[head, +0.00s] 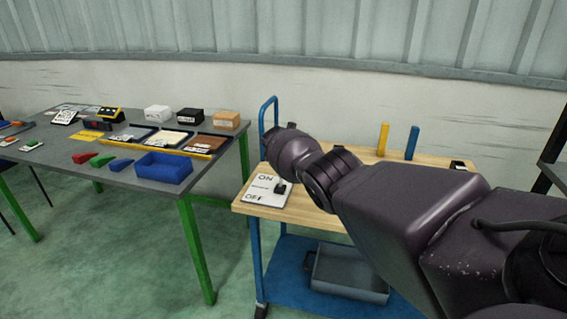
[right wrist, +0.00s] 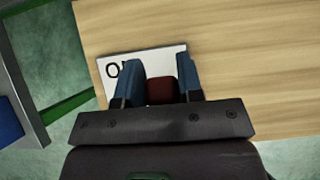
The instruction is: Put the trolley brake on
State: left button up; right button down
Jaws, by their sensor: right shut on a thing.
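The brake panel (head: 262,191) is a white plate marked ON at its far end and OFF at its near end, on the left end of the wooden trolley top (head: 315,207). A small dark part (head: 281,187) shows at its right side. In the right wrist view, the panel (right wrist: 112,84) lies under my right gripper (right wrist: 160,76). Its two blue fingers are shut on a dark red handle (right wrist: 161,91). How the handle joins the panel is hidden. In the head view my right arm hides most of the gripper. My left gripper is not in view.
The trolley has a blue frame and a lower shelf with a grey tray (head: 348,275). Yellow (head: 383,139) and blue (head: 412,142) posts stand at its back. To the left, a green-legged table (head: 125,180) carries trays, boxes and a blue bin (head: 163,168).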

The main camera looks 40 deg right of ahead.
jog(key=shift+d+f, duration=0.1)
jog(key=shift+f, duration=0.1)
jog(key=c, duration=0.8)
grip_release()
jog(key=shift+f, duration=0.1)
jog(key=shift+o, duration=0.2)
jog(key=shift+r, duration=0.2)
